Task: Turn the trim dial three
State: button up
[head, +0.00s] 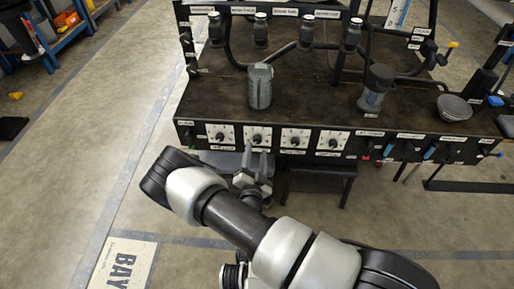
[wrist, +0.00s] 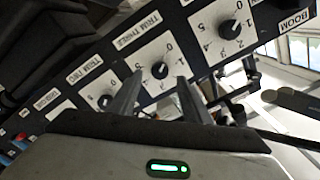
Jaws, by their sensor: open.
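The trim three dial is a black knob on a white numbered plate. It appears to be second from the left in the head view (head: 258,138). In the wrist view the dial (wrist: 160,70) shows between the fingers, with a label reading TRIM THREE above it. My gripper (head: 256,152) is open in front of the panel. In the wrist view its two fingertips (wrist: 154,82) point at the panel, either side of the knob, with nothing held. I cannot tell whether they touch the knob or exactly where its pointer stands.
Similar dials flank it: one on the left (head: 221,134) and others on the right (head: 295,139). Several coloured levers (head: 404,150) line the panel's right part. A grey canister (head: 260,86) and a grey pump-like part (head: 376,90) stand on the dark bench (head: 315,103). Open floor lies left.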

aim_at(257, 141)
jog(key=shift+w+d+b, duration=0.1)
jog(key=shift+w+b, duration=0.2)
jog(key=shift+w, duration=1.7)
jog(key=c, duration=1)
jog(key=shift+c, duration=0.2)
